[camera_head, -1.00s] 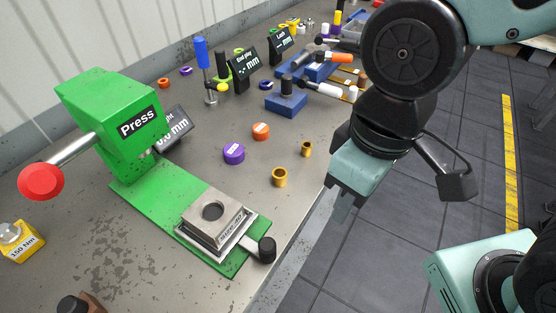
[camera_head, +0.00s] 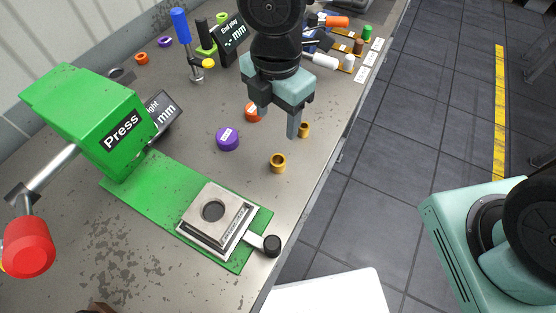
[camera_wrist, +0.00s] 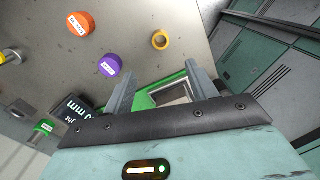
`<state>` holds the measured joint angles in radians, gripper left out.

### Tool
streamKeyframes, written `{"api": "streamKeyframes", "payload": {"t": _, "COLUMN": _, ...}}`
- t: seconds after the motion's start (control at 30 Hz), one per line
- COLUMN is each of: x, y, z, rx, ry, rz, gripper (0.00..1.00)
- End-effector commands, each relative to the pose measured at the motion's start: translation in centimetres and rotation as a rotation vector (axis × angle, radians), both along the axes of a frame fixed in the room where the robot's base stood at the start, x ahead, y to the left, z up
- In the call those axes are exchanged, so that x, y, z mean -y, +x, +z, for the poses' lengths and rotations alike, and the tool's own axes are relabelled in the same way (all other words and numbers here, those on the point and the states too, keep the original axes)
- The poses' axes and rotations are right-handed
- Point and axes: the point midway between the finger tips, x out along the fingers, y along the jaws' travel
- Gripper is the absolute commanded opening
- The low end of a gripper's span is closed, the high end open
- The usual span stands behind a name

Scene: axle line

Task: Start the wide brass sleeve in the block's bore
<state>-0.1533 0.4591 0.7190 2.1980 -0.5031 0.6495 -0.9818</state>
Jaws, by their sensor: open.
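The wide brass sleeve (camera_head: 278,163) stands upright on the bench right of the press, apart from everything. It also shows in the wrist view (camera_wrist: 160,40), beyond my fingertips. A narrower brass sleeve (camera_head: 304,130) stands behind it, near the bench edge. The block (camera_head: 242,214) is a square metal piece on the green press base, with its round dark bore (camera_head: 213,210) facing up and empty. My gripper (camera_head: 272,118) is open and empty, above the bench near the sleeves. In the wrist view its fingers (camera_wrist: 160,72) are spread, with nothing between them.
The green press (camera_head: 95,110) with a red-knobbed lever stands at left. A black-knobbed handle (camera_head: 271,245) sticks out beside the block. Tools and displays crowd the back.

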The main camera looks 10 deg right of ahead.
Motion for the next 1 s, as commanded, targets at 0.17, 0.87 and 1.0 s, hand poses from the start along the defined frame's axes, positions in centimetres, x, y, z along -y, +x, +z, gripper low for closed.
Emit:
{"api": "streamKeyframes", "payload": {"t": 0.17, "x": 0.0, "y": -0.2, "z": -4.1, "rx": -0.005, "ry": -0.004, "rz": 0.001, "gripper": 0.57}}
{"api": "streamKeyframes", "payload": {"t": 0.87, "x": 0.3, "y": -0.1, "z": -13.0, "rx": -0.003, "ry": -0.003, "rz": -0.002, "gripper": 0.57}}
{"api": "streamKeyframes", "payload": {"t": 1.0, "x": 0.3, "y": -0.1, "z": -14.1, "rx": -0.001, "ry": -0.002, "rz": -0.003, "gripper": 0.57}}
